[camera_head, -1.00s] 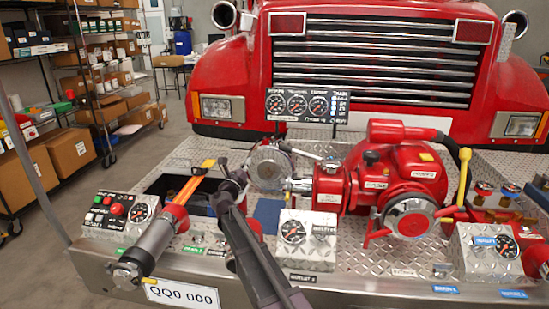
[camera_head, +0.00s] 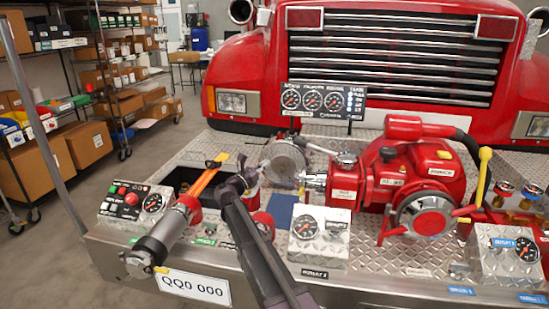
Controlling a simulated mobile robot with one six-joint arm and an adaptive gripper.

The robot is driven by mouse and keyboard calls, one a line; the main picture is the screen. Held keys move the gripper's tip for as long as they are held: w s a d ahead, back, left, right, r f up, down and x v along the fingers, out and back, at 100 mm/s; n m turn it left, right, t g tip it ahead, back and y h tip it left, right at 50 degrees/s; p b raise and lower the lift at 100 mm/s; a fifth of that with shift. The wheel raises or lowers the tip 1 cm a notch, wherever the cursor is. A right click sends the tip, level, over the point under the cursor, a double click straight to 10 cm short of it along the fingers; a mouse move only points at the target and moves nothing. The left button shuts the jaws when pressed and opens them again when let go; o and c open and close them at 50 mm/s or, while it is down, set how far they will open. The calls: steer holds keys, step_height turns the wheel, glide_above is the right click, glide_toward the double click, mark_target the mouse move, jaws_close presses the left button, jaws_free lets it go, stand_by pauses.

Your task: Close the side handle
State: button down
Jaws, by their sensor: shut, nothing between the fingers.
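The red pump (camera_head: 425,185) sits on the metal deck, right of centre. A round silver fitting (camera_head: 284,163) stands to its left. A slim silver lever (camera_head: 318,147) runs from near this fitting toward the pump; I cannot tell for certain whether it is the side handle. A yellow-knobbed lever (camera_head: 484,175) stands upright at the pump's right. My dark arm reaches up from the bottom. My gripper (camera_head: 246,177) is shut and empty, just left of the round fitting. Its fingertips are small and partly hidden, so contact is unclear.
A silver pipe with orange bars (camera_head: 205,178) lies left of my arm over a dark deck opening. A gauge box with buttons (camera_head: 135,203) and another gauge box (camera_head: 318,235) flank my arm. A gauge panel (camera_head: 322,100) stands behind. Bare deck shows at front right (camera_head: 400,262).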

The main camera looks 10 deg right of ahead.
steer(key=p+x, duration=0.2)
steer(key=x, duration=1.1)
steer(key=shift+w+d+p, duration=0.15)
steer(key=shift+d+p, duration=0.1)
steer(key=shift+p, duration=0.1)
steer(key=shift+w+d+r, duration=0.25)
steer(key=shift+w+d, duration=0.3)
steer(key=shift+w, duration=0.4)
steer(key=b, duration=0.3)
glide_toward(293, 143)
steer(key=v, duration=0.3)
steer(key=w+v, duration=0.1)
steer(key=v, duration=0.1)
steer(key=shift+s+a+f, duration=0.1)
steer(key=shift+s+a, duration=0.05)
steer(key=shift+a, duration=0.3)
